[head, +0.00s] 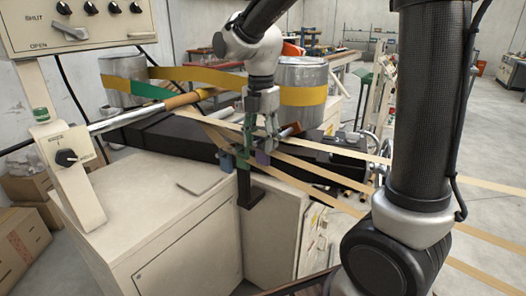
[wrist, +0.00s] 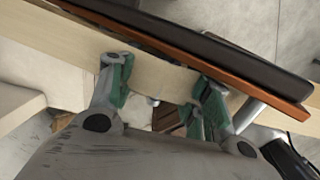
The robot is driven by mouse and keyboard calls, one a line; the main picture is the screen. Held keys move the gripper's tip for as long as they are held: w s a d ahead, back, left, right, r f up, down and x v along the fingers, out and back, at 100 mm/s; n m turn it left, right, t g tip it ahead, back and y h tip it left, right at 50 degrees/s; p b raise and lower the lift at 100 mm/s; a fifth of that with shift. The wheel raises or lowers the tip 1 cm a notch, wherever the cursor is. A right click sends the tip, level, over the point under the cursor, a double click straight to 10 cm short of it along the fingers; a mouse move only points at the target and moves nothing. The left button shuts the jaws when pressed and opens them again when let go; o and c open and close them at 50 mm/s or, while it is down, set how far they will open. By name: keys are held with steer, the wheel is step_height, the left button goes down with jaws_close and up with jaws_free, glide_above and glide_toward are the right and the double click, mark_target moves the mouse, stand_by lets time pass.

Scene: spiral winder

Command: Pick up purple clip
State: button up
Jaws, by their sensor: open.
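A small purple clip (head: 262,157) shows in the head view by the tan strips near the black bracket, just below my gripper (head: 259,136). My gripper points down and is open, its two fingers apart. In the wrist view my gripper (wrist: 163,92) has green pads on both fingers, with a tan strip (wrist: 160,74) running past them. I cannot make out the purple clip in the wrist view, and I cannot tell whether the fingers are around it or only above it.
Tan strips (head: 325,166) fan out to the right. A blue piece (head: 226,160) sits left of my gripper. A black beam (head: 180,138) and a metal roller with a yellow band (head: 303,96) stand behind. The cream cabinet top (head: 150,195) is mostly clear.

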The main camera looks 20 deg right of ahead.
mark_target(261, 148)
step_height(261, 148, down, 5)
steer(key=shift+f, duration=0.15)
steer(key=c, duration=0.8)
steer(key=shift+r, duration=0.35)
steer(key=s+a, duration=0.3)
steer(key=a, duration=0.1)
steer(key=s+a, duration=0.4)
steer(key=a, duration=0.1)
steer(key=s+a+r, duration=0.1)
steer(key=s+a, duration=0.2)
steer(key=a, duration=0.2)
steer(key=shift+s+a, duration=0.25)
steer(key=shift+s+a, duration=0.1)
